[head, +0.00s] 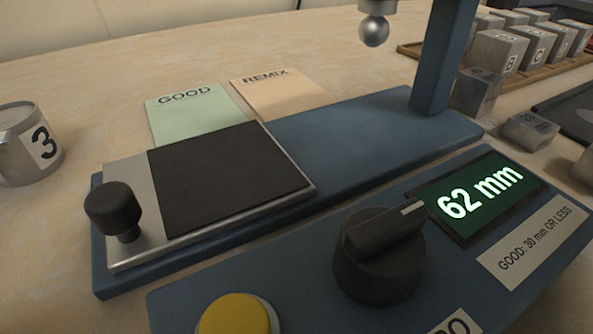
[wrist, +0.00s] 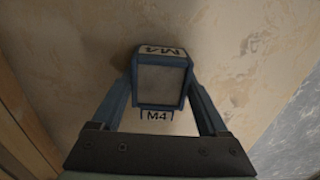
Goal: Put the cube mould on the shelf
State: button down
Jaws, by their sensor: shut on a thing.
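The cube mould (wrist: 161,84) shows in the middle of the wrist view, a boxy thing with a grey square face, a dark blue rim and M4 labels above and below. My gripper (wrist: 161,90) is shut on it, with one blue finger at each side. A mottled beige surface lies behind the mould; I cannot tell whether the mould touches it. The head view shows neither my gripper nor this mould.
A blue test stand (head: 370,135) with a black plate (head: 230,175) and hanging ball (head: 374,31) fills the head view's middle. The control box's display (head: 480,203) reads 62 mm. GOOD (head: 190,115) and REMIX (head: 280,98) cards lie behind.

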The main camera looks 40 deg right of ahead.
grip_release()
jog(key=shift+f, duration=0.1)
notch_tip(320, 180, up, 12)
jog(key=p, duration=0.7)
